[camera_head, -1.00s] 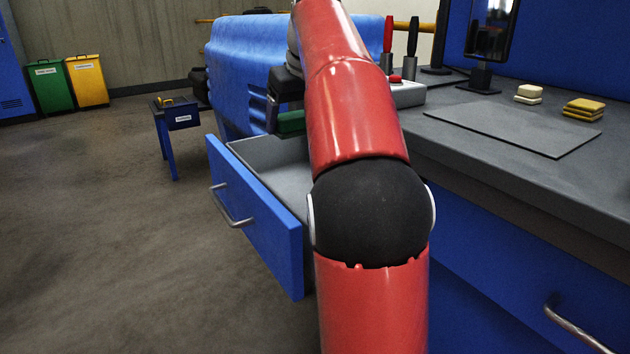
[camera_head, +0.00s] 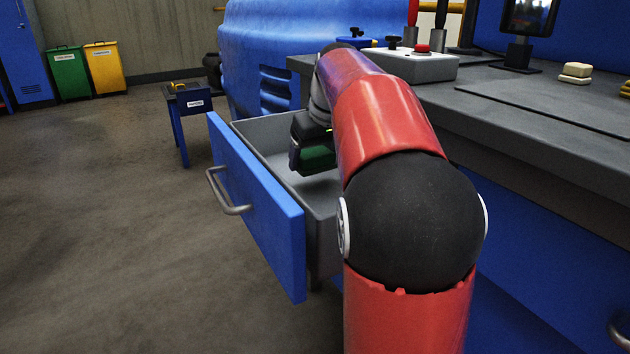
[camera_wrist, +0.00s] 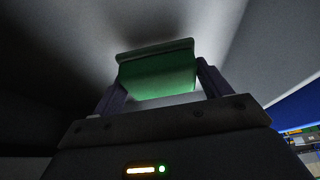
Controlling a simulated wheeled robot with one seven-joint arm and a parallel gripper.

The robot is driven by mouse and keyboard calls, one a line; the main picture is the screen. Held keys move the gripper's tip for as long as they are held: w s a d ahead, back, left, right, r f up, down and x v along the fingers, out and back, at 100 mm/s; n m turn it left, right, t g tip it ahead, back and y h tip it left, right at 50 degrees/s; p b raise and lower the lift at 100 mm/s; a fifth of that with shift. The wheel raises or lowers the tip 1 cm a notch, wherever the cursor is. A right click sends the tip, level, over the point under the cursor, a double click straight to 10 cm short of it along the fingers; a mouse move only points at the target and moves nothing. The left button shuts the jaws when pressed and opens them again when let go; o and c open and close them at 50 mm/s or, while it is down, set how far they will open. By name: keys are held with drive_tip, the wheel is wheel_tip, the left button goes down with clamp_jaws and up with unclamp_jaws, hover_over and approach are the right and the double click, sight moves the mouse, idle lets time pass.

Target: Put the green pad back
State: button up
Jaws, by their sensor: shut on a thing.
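The green pad (camera_head: 319,159) is between the fingers of my gripper (camera_head: 314,172), over the inside of the open drawer. In the wrist view the pad (camera_wrist: 158,72) spans the gap between both fingers, and my gripper (camera_wrist: 160,85) is shut on it. The drawer has a blue front (camera_head: 255,215) with a metal handle and a grey inside. The pad is low, within the drawer's outline. I cannot tell whether it touches the drawer floor. My arm hides the drawer's right side.
The grey worktop (camera_head: 470,120) stands to the right, with a control box (camera_head: 410,66) with a red button and pale blocks (camera_head: 575,72) on it. A blue covered shape (camera_head: 265,50) is behind the drawer. A small blue table (camera_head: 187,102) stands left. The floor at left is clear.

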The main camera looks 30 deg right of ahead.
sight(316, 171)
drive_tip(key=shift+f+b, duration=0.6)
drive_tip(key=shift+f, duration=1.65)
drive_tip(key=shift+f, duration=0.2)
drive_tip(key=o, duration=1)
drive_tip(key=shift+r, duration=0.5)
drive_tip(key=p+v, duration=0.2)
drive_tip(key=v, duration=0.9)
drive_tip(key=shift+s+r+p, duration=0.2)
drive_tip(key=shift+p, duration=0.2)
